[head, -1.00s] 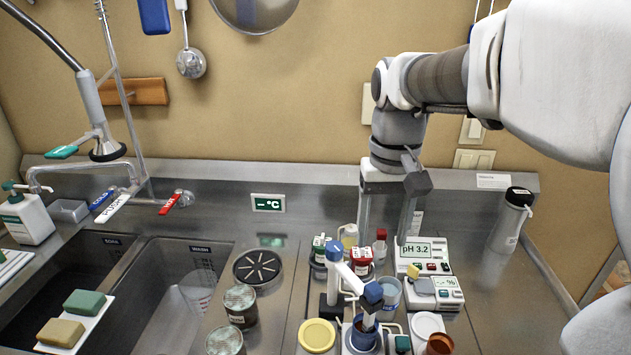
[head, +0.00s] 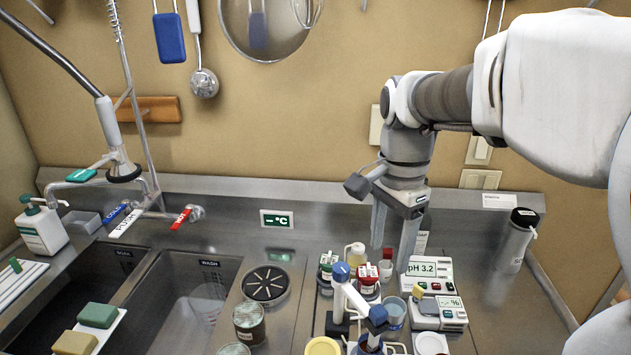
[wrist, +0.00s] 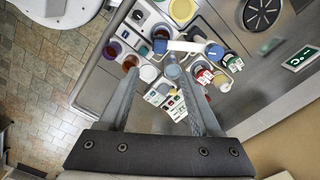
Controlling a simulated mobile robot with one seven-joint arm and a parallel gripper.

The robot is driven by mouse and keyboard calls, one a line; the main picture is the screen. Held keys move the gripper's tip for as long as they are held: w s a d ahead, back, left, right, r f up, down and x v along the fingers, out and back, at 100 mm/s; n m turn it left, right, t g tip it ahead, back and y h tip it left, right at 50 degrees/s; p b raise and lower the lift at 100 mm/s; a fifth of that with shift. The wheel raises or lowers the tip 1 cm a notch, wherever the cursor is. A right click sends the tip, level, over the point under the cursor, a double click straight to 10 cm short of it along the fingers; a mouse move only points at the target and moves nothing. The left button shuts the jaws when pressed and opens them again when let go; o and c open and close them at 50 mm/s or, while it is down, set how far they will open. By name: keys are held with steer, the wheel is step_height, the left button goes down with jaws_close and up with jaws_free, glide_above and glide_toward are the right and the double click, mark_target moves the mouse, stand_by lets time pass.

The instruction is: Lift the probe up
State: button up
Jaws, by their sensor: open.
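The probe (head: 374,340) has a dark blue cap and stands upright at the end of a white jointed arm with blue knobs (head: 355,295). Its lower end goes into a dark cup, cut off by the bottom of the head view. The blue cap of the probe (wrist: 160,46) also shows in the wrist view, beyond my fingertips. My gripper (head: 391,253) is open and empty, pointing down. It hangs above and behind the probe, near the pH meter (head: 424,268) reading 3.2. My gripper (wrist: 163,75) touches nothing that I can make out.
Red-capped and green-capped jars (head: 367,280) and a clear cup (head: 394,311) crowd the space around the probe arm. A tall grey bottle (head: 516,240) stands at the right. Sink basins (head: 190,305) lie at the left. The counter beside the bottle is clear.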

mark_target(379, 310)
step_height(379, 310, down, 15)
steer(key=shift+r, duration=0.1)
stand_by(0.3)
jaws_close()
stand_by(1.3)
